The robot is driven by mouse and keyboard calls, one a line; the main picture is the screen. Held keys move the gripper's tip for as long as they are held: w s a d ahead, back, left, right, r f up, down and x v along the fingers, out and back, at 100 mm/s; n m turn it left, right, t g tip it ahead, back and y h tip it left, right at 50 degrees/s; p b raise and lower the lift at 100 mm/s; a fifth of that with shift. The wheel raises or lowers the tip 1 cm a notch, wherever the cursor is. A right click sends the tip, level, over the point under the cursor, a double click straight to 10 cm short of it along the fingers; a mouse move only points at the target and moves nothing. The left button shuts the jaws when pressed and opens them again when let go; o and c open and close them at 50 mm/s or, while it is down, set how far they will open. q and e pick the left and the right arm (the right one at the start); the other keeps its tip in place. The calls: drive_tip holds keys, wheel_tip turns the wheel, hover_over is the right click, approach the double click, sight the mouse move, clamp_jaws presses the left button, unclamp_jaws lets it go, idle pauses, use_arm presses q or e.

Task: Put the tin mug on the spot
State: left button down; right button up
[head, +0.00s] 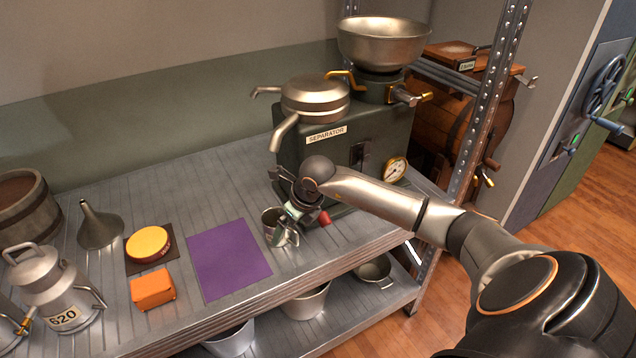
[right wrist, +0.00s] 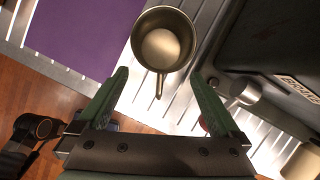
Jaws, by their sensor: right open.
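The tin mug (head: 270,226) stands upright on the metal shelf, in front of the separator and just right of a flat purple square (head: 229,259). In the right wrist view, I look down into the empty mug (right wrist: 163,42), with its handle pointing toward my gripper. My right gripper (right wrist: 158,76) is open, its fingers spread on either side of the handle, and nothing is held. In the head view, the right gripper (head: 289,221) is at the mug and partly hides it. The purple square (right wrist: 82,30) is bare. My left gripper is not in view.
The green separator (head: 337,165) stands close behind my right gripper. An orange block (head: 152,289), a yellow disc (head: 148,244) on a dark square, a funnel (head: 99,227) and a milk can (head: 52,288) stand to the left. A metal post (head: 487,110) rises at the right.

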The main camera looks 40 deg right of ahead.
drive_tip(key=s, duration=0.3)
drive_tip(key=s+d, duration=0.1)
drive_tip(key=s, duration=0.5)
drive_tip(key=shift+d, duration=0.2)
drive_tip(key=s+a+r+m+t+y, duration=0.1)
drive_tip(key=a+r+m+t+y, duration=0.15)
drive_tip(key=a+m+y, duration=0.65)
drive_tip(key=s+a+r+m+t+y, duration=0.1)
drive_tip(key=a+t+y, duration=0.2)
drive_tip(key=a, duration=1.2)
drive_tip(key=s+d+f+m+t+h, duration=0.15)
drive_tip(key=f+m+h, duration=0.4)
drive_tip(key=m, duration=0.55)
drive_tip(key=s+d+f+m+t+h, duration=0.1)
drive_tip(key=s+d+f+m+h, duration=0.2)
drive_tip(key=f+m, duration=0.5)
drive_tip(key=s+a+f+m+g+h, duration=0.1)
drive_tip(key=s+a+f+m+g, duration=0.1)
drive_tip(key=s+m, duration=0.4)
wheel_tip(320, 180, down, 2)
drive_tip(key=shift+a+g, duration=0.4)
drive_tip(key=shift+g, duration=0.2)
